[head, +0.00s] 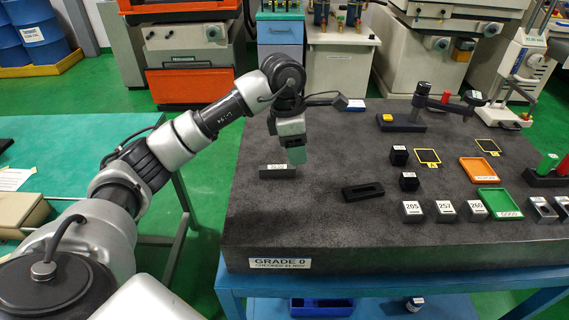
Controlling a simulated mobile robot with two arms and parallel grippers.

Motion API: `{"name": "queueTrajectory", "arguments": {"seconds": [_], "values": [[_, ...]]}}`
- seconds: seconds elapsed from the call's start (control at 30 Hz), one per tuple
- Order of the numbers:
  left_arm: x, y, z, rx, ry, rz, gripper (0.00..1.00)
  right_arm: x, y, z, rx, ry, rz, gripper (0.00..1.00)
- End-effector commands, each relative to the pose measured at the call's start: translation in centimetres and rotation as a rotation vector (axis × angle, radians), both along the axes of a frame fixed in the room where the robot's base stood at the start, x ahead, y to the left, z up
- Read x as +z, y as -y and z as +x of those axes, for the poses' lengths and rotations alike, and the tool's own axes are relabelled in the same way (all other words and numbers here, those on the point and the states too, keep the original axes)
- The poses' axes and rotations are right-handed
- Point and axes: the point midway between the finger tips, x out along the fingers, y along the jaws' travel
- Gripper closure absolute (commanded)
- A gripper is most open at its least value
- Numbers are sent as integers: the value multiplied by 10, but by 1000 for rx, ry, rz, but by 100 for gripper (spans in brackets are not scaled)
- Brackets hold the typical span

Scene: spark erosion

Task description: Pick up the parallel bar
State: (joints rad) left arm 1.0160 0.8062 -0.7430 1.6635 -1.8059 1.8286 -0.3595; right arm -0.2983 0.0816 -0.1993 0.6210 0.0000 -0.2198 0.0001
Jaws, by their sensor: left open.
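A dark grey bar with a small light label (277,173), which looks like the parallel bar, lies near the left edge of the dark granite plate (300,220). My left gripper (297,157) points down with green fingertips, just behind and above the bar's right end. It is open, and nothing shows between its fingers. I cannot tell whether it touches the bar. A black slotted block (362,191) lies apart, to the right and nearer the front. My right gripper is not in view.
Small black blocks (399,155), numbered grey blocks (445,211), an orange tray (479,170) and a green tray (499,203) occupy the plate's right side. A black stand (401,122) is at the back. The front-left of the plate is clear.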

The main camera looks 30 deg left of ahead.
Motion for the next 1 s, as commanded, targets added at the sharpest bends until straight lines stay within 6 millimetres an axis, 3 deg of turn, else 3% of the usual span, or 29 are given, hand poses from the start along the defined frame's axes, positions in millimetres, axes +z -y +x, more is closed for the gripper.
{"name": "queueTrajectory", "arguments": {"seconds": [0.03, 0.1, 0.2, 0.43, 0.67, 1.0], "values": [[8, -18, 0, 21, -14, 71, 51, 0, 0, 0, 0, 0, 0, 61], [14, -35, -1, 41, -35, 139, 51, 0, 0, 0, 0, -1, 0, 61], [14, -46, -3, 56, -53, 187, 51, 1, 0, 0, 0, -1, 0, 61], [-20, -48, -4, 59, -59, 195, 51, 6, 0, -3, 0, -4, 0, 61], [-39, -48, -4, 57, -57, 193, 51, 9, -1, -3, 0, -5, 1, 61], [-84, -54, -4, 58, -57, 191, 51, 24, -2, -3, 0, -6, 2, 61]]}}
